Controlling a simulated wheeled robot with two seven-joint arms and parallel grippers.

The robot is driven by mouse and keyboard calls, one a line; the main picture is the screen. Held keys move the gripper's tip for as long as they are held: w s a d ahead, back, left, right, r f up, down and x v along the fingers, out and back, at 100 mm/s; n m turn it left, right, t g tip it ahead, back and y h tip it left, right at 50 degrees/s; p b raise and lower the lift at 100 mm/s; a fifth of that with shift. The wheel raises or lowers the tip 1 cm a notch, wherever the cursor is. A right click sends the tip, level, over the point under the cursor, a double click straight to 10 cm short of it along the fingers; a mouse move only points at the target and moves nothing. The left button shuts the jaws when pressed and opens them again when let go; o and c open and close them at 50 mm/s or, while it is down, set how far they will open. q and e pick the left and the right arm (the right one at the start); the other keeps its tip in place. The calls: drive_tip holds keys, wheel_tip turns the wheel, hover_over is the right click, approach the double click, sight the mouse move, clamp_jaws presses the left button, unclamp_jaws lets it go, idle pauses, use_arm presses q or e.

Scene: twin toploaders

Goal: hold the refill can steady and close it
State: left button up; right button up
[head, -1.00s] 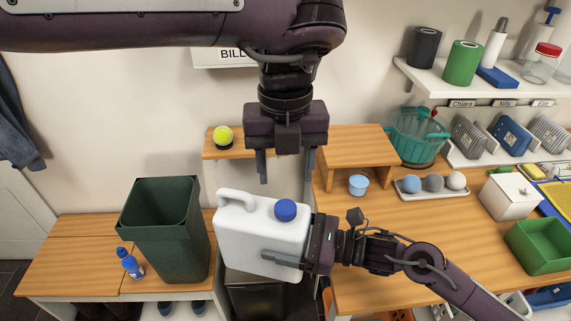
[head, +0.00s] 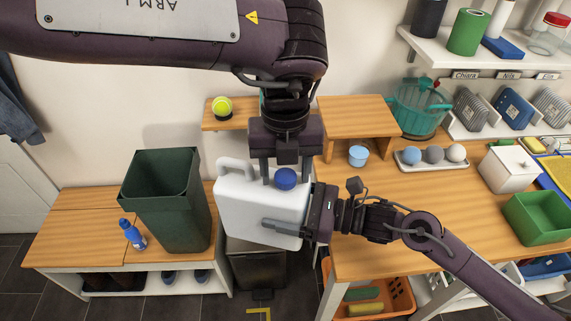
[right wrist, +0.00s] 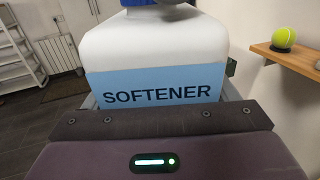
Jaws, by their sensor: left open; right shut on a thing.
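The white refill can (head: 246,210) is held roughly upright, its handle at the left and its blue cap (head: 285,179) on top at the right. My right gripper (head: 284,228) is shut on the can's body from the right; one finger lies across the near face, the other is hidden. In the right wrist view the can (right wrist: 150,48) shows a light-blue SOFTENER label, with its top cut off. My left gripper (head: 285,174) points down, open, with one finger on each side of the cap. I cannot tell whether the fingers touch it.
A wooden riser (head: 358,118) and light-blue cup (head: 358,155) are on the right-hand table. A tennis ball (head: 222,106) sits on the wall shelf behind.

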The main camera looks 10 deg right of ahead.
use_arm(q)
drive_tip(key=c, duration=1)
drive_tip(key=o, duration=1.2)
drive_tip(key=shift+c, duration=0.2)
wheel_tip(320, 180, up, 12)
drive_tip(key=shift+w, duration=0.15)
drive_tip(key=shift+d, duration=0.1)
